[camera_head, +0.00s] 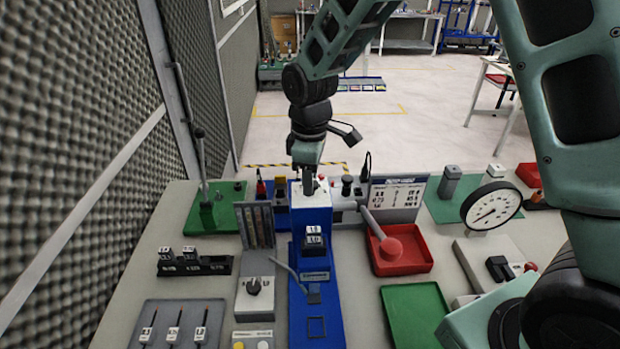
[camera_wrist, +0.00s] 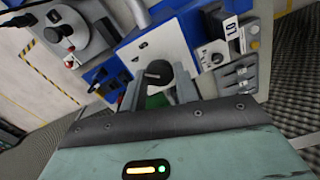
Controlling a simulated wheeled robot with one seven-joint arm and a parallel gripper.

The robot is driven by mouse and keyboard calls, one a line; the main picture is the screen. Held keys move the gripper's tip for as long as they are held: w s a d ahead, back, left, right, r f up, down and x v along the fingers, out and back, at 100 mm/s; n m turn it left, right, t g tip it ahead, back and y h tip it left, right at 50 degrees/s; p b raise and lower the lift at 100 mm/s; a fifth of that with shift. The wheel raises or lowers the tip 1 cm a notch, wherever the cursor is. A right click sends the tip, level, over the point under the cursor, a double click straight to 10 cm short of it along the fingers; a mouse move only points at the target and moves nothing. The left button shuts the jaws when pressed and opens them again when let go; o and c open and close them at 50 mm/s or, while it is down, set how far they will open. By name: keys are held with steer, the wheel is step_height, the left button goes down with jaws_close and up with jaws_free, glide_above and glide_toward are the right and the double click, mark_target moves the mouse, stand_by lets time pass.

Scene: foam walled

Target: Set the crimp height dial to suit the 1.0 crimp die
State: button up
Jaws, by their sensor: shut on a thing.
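The blue press (camera_head: 318,287) stands mid-bench with a white head (camera_head: 318,198). A black die block marked 1.0 (camera_head: 314,240) sits in its front. My gripper (camera_head: 308,186) points down at the top of the white head. In the wrist view my gripper (camera_wrist: 158,90) is shut on a round black knob (camera_wrist: 157,70), seemingly the crimp height dial. Its scale and pointer are hidden by the fingers or too small to read.
A die rack (camera_head: 200,266), a green tray (camera_head: 415,315) and a round gauge (camera_head: 492,206) crowd the bench.

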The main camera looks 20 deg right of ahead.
stand_by(0.4)
steer(key=o, duration=1)
step_height(320, 180, up, 18)
steer(key=b, duration=0.3)
steer(key=shift+f+b, duration=0.25)
steer(key=shift+b, duration=0.1)
steer(key=s+a+f+m+b, duration=0.1)
steer(key=s+a+f, duration=0.1)
steer(key=s+f, duration=0.4)
steer(key=s+a+f+m+b, duration=0.1)
steer(key=s+f, duration=0.5)
steer(key=s, duration=0.6)
steer(key=s+a+f+m+b, duration=0.1)
steer(key=s+a+f, duration=0.2)
steer(key=s+f, duration=0.3)
steer(key=shift+s+m+y+b, duration=0.3)
steer(key=shift+s+b, duration=0.1)
steer(key=shift+s, duration=1.1)
